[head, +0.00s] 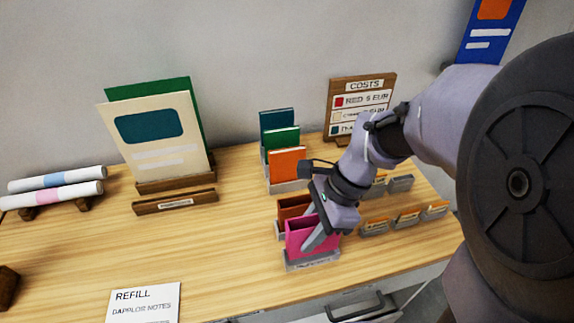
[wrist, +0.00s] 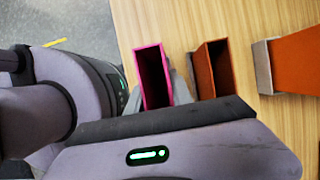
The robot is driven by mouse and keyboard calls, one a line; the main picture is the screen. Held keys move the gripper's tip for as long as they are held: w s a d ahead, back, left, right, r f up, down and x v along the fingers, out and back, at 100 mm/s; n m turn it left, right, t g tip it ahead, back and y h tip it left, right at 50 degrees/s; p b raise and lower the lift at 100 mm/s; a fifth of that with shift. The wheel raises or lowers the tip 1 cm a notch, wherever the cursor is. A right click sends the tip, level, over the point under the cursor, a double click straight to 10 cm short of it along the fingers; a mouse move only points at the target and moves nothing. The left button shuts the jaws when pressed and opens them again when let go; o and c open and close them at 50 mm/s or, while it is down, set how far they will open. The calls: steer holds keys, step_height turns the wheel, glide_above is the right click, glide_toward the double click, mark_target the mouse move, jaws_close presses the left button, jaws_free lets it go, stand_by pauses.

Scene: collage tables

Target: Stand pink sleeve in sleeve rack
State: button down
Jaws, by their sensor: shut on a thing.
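The pink sleeve (head: 298,236) is upright, with its open top facing up; the wrist view looks down into it (wrist: 140,75). My gripper (head: 318,236) is shut on its wall, and a grey finger shows beside the sleeve in the wrist view (wrist: 182,88). A grey sleeve rack (head: 312,264) with a front label is at the sleeve's lower edge. The sleeve's bottom looks to be in or right at this rack; I cannot tell how deep it sits. A rust-brown sleeve (head: 288,207) stands just behind, also seen open in the wrist view (wrist: 210,72).
Orange (head: 287,165), green and teal items stand in a stepped holder behind. Small card holders (head: 408,217) stand to the right, near my arm. A costs sign (head: 360,85) is at the back.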

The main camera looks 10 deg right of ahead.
steer(key=shift+f, duration=0.15)
steer(key=shift+f+b, duration=0.75)
steer(key=shift+f, duration=0.05)
steer(key=shift+f, duration=0.15)
steer(key=shift+f+b, duration=0.7)
steer(key=shift+f, duration=0.05)
steer(key=c, duration=1.1)
jaws_free()
steer(key=shift+o, duration=0.2)
steer(key=shift+r, duration=0.15)
